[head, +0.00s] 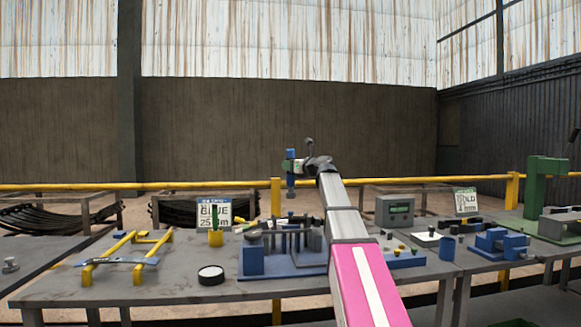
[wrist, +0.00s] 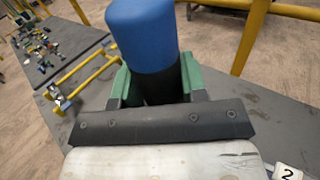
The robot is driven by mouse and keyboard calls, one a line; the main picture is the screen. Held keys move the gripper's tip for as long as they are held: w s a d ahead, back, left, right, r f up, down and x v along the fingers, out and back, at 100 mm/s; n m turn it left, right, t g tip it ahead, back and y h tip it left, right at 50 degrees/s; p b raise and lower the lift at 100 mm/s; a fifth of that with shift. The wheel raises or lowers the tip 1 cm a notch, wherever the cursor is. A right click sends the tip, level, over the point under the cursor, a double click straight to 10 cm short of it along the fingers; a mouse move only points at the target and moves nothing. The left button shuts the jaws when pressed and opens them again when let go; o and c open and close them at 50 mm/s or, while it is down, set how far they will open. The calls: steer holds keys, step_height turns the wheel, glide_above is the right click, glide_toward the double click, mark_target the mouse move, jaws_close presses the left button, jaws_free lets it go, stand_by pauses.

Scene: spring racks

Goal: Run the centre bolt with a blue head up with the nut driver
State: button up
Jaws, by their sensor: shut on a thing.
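My gripper (head: 290,167) is raised above the bench in the head view, shut on an upright tool with a blue handle, which looks like the nut driver (head: 291,154). In the wrist view the nut driver (wrist: 143,35) shows its blue end and a black part below, between my green fingers (wrist: 155,85). Its lower tip is hidden there. A blue fixture (head: 253,262) with several grey upright posts stands on the bench below my gripper. I cannot make out a blue-headed centre bolt in either view.
Yellow stands (head: 105,250) hold a flat bar at the left of the bench (head: 150,292). A blue vise (head: 500,243) and green press (head: 545,190) are right.

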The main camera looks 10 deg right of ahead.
mark_target(294, 185)
steer(key=shift+f, duration=2.65)
steer(key=shift+o, duration=0.3)
steer(key=shift+c, duration=0.8)
steer(key=shift+s+f, duration=0.1)
steer(key=shift+f, duration=1.35)
stand_by(1.3)
